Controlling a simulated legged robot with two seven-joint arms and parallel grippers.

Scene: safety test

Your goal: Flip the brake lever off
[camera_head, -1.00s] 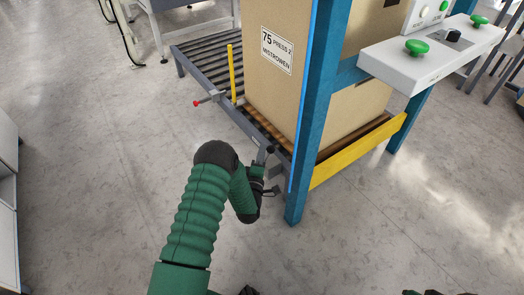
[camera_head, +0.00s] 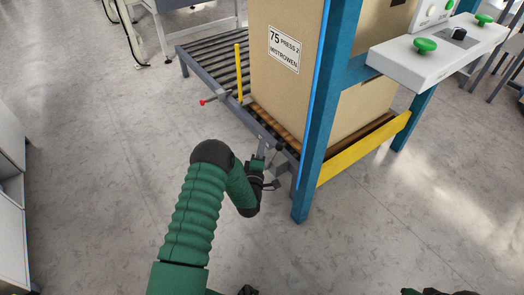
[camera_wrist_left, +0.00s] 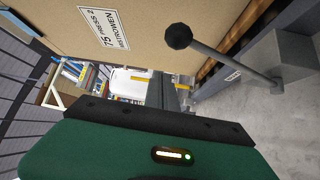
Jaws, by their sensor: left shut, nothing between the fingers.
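A grey lever rod with a black ball knob (camera_wrist_left: 178,36) runs from a grey box (camera_wrist_left: 283,60) on the conveyor's side, in the left wrist view. Its small black knob also shows in the head view (camera_head: 279,147), by the conveyor's near corner. My left gripper (camera_head: 264,168) is shut and empty, low beside that corner and just left of the blue post. It appears apart from the knob. Its fingertips are hard to make out, and the wrist view shows mostly its green and black housing. My right gripper is not clearly visible.
A large cardboard box (camera_head: 268,82) stands on the roller conveyor (camera_head: 205,62). A blue post (camera_head: 316,140) and a yellow bar (camera_head: 362,150) are close on the right. A red-tipped rod (camera_head: 212,99) sticks out left. A panel (camera_head: 400,62) has green buttons.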

